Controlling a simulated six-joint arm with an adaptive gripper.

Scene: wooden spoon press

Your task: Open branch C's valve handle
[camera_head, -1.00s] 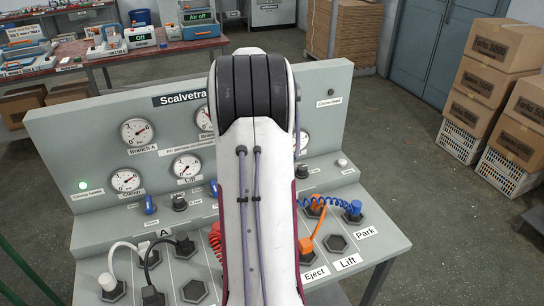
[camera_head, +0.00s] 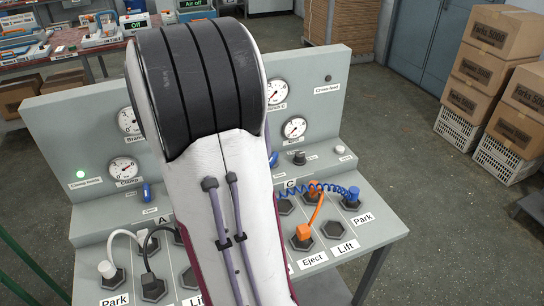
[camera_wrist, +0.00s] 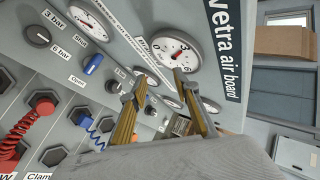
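In the head view a blue valve handle (camera_head: 273,159) shows just right of my arm, below the Branch C gauge (camera_head: 275,93) and near the C label (camera_head: 290,184). In the wrist view a blue valve handle (camera_wrist: 93,64) sits between a Shut label (camera_wrist: 80,33) and an Open label (camera_wrist: 78,81); I cannot tell its branch. My gripper (camera_wrist: 160,82) is open, its two fingers apart with nothing between them. The fingers appear in front of the gauge panel, to the right of that handle. The head view hides my gripper behind my arm.
A large gauge (camera_wrist: 172,50) lies beyond the fingertips. A dark pressure knob (camera_wrist: 38,35) is left of the handle. A red coiled hose (camera_wrist: 40,105) and a blue plug (camera_wrist: 100,140) stand on the board. An orange hose (camera_head: 316,208) crosses the right side.

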